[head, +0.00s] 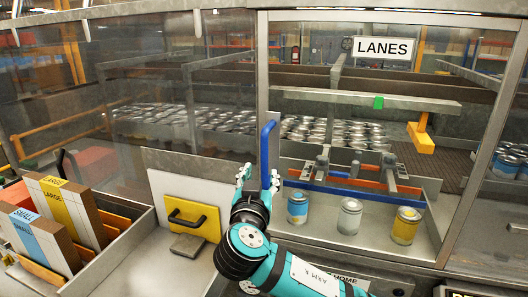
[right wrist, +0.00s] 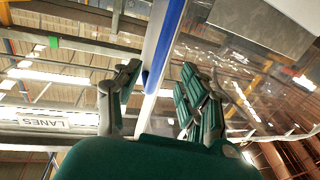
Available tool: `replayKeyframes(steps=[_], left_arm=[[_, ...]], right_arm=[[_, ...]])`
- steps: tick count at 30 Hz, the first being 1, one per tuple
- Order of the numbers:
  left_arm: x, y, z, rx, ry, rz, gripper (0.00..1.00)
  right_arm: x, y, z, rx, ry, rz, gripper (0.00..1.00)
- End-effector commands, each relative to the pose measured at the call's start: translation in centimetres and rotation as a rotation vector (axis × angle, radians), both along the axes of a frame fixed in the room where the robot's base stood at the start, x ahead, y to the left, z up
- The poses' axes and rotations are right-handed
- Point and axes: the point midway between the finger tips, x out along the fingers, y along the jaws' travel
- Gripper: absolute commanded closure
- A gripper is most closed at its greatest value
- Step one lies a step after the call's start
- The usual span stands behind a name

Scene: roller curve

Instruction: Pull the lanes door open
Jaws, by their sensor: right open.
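The lanes door (head: 315,80) is a clear framed panel with a white LANES sign (head: 384,48) at its top right; the sign also shows upside down in the right wrist view (right wrist: 42,121). It looks closed. Its upright blue handle (head: 268,140) is at the left edge. My right gripper (head: 256,180) is at the handle's lower part. In the right wrist view the blue handle (right wrist: 165,45) runs between the parted fingers of the open gripper (right wrist: 160,88). I cannot tell whether either finger touches it. My left gripper is out of view.
A blue can (head: 297,207), a white can (head: 349,217) and a yellow can (head: 406,226) stand low behind the door. A yellow panel with a black handle (head: 188,217) is left of my arm. Boxes labelled LARGE (head: 62,205) and SMALL (head: 25,235) stand at left.

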Motion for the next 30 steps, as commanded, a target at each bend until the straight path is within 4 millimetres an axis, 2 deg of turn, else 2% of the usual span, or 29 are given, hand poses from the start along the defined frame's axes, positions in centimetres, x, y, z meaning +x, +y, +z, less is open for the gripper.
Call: replayKeyframes(steps=[1, 6, 12, 18, 26, 30], left_arm=[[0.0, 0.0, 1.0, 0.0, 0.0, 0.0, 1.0], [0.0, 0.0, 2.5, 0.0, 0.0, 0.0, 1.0], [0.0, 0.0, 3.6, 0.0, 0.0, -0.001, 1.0], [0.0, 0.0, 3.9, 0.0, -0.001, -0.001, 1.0], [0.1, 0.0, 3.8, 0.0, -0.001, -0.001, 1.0], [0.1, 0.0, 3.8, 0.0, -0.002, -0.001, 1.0]], right_arm=[[1.2, -0.3, 0.5, -0.006, 0.001, -0.004, 0.58], [4.8, -0.6, 0.5, -0.005, 0.001, -0.003, 0.58], [7.6, -0.9, 0.2, -0.003, 0.001, -0.001, 0.58], [8.7, -1.0, 0.0, -0.001, 0.001, 0.0, 0.58], [8.8, -1.0, -0.1, 0.0, 0.001, 0.001, 0.58], [8.8, -1.0, -0.1, 0.0, 0.001, 0.001, 0.76]])
